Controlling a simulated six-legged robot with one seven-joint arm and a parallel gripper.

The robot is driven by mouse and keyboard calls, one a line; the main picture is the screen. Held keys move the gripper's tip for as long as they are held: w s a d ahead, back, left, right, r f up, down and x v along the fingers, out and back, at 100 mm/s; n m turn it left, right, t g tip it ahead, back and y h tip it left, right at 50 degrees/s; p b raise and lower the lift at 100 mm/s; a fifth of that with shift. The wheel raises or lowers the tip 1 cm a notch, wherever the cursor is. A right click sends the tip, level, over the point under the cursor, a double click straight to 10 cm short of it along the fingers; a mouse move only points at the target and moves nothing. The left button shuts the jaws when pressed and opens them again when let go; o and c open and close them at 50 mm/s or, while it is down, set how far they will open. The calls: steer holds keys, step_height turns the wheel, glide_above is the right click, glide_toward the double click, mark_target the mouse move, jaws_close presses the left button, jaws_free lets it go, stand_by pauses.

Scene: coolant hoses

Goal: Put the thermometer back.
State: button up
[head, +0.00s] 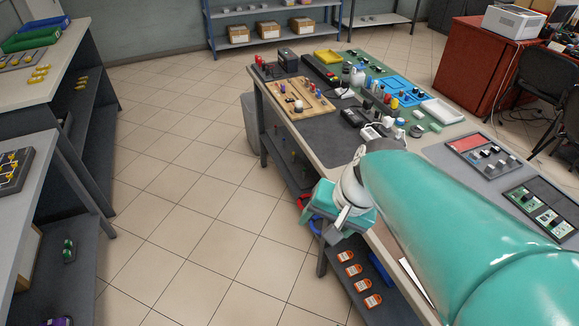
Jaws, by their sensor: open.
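I cannot make out a thermometer for sure among the small items in the head view. My teal arm reaches in from the right, over the near side of the long workbench (320,133). My gripper (338,222) is at its end, beside the bench's left edge and above the lower shelf. It is open; its fingertips are small and partly hidden by the wrist, and I see nothing held between them. The arm covers part of the bench top.
A wooden board (298,98) with small parts, a blue tray (405,92) and bottles crowd the bench's far half. Several orange items (354,271) lie on the lower shelf. Side benches (40,95) stand at left. The tiled floor (190,180) between is clear.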

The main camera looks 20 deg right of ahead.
steer(key=s+a+r+n+t+h, duration=0.2)
steer(key=a+r+n, duration=0.1)
steer(key=r+n, duration=0.3)
steer(key=shift+a+r+n+t+h, duration=0.2)
steer(key=shift+n+t+h, duration=0.1)
steer(key=shift+n, duration=0.1)
steer(key=shift+s+a, duration=0.1)
